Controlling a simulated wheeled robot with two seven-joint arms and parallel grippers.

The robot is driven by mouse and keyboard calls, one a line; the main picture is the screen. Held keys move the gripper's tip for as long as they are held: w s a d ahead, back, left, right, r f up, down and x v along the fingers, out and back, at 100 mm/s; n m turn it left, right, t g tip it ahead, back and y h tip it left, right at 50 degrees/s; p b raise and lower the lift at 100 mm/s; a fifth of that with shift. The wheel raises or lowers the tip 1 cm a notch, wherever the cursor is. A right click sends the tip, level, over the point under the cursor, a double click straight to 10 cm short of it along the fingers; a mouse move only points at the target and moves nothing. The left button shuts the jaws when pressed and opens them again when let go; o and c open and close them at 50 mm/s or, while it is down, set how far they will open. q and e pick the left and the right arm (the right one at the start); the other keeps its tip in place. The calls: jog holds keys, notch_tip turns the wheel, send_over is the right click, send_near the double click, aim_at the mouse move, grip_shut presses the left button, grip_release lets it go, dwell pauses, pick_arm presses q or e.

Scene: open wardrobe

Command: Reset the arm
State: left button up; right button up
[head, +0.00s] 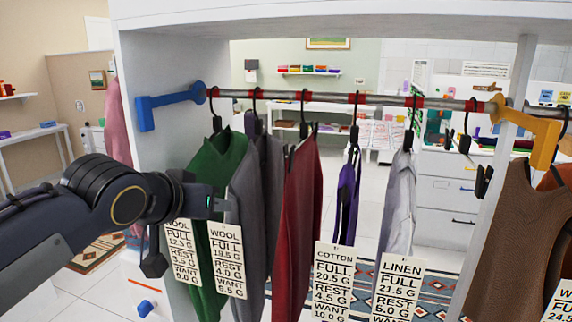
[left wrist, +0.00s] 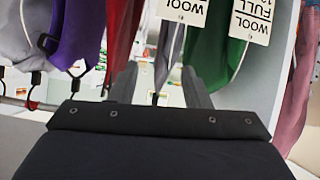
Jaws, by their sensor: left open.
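My left arm reaches in from the left in the head view. Its gripper (head: 216,203) is in front of the green garment (head: 208,160) and the grey garment (head: 246,200), near the tops of two WOOL tags (head: 227,262). In the left wrist view the two fingers of the left gripper (left wrist: 158,86) stand apart with nothing held between them. That view is upside down, with the green garment (left wrist: 207,40) to the right of the fingers and the red garment (left wrist: 113,35) to the left. My right gripper is not in view.
A metal rail (head: 330,97) with red bands runs across the wardrobe, between a blue bracket (head: 165,103) and a yellow bracket (head: 530,125). A red garment (head: 297,200), a purple one (head: 347,195) and a pale one (head: 398,200) hang to the right. A brown garment (head: 515,240) hangs beyond the divider.

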pick_arm(q)
jog(key=s+a+f+n+g+p, duration=0.2)
jog(key=s+a+f+g, duration=0.1)
jog(key=s+a+f, duration=0.6)
jog(key=s+d+f+n+g+p, duration=0.1)
jog(key=s+d+f+g+p, duration=0.1)
jog(key=s+f, duration=1)
jog(key=s, duration=0.4)
jog(key=shift+n+g, duration=0.3)
